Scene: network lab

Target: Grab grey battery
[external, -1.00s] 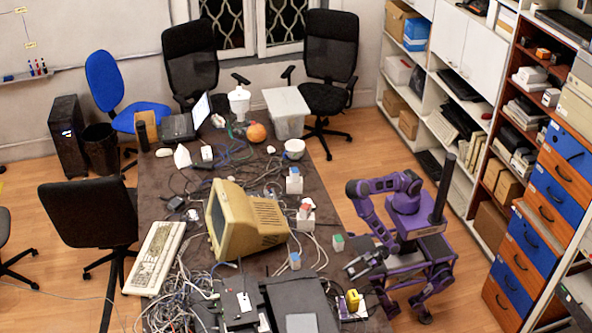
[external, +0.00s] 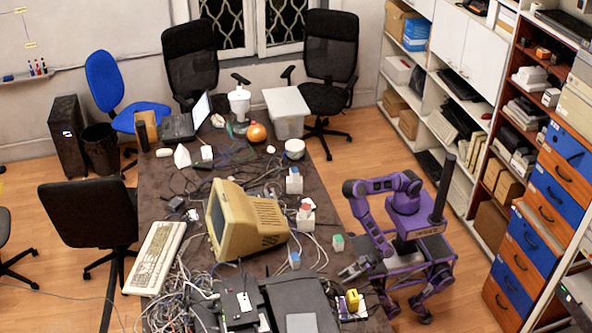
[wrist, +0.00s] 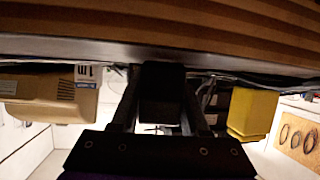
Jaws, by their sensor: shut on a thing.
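My gripper (external: 353,271) is low over the right edge of the cluttered table in the external view. In the wrist view my gripper (wrist: 160,122) has its two fingers on either side of a dark, box-shaped block (wrist: 162,92), and they are shut on it. The block looks nearly black in shadow, so its grey colour is hard to confirm; it fits the battery. In the external view the block is too small to make out at the fingertips. I cannot tell whether it still touches the surface beneath it.
A yellow block (wrist: 252,112) is close to the right of the fingers; it also shows in the external view (external: 352,301). A beige monitor (external: 245,222), a green-and-white cube (external: 338,243), cables and a black box (external: 300,303) crowd the table.

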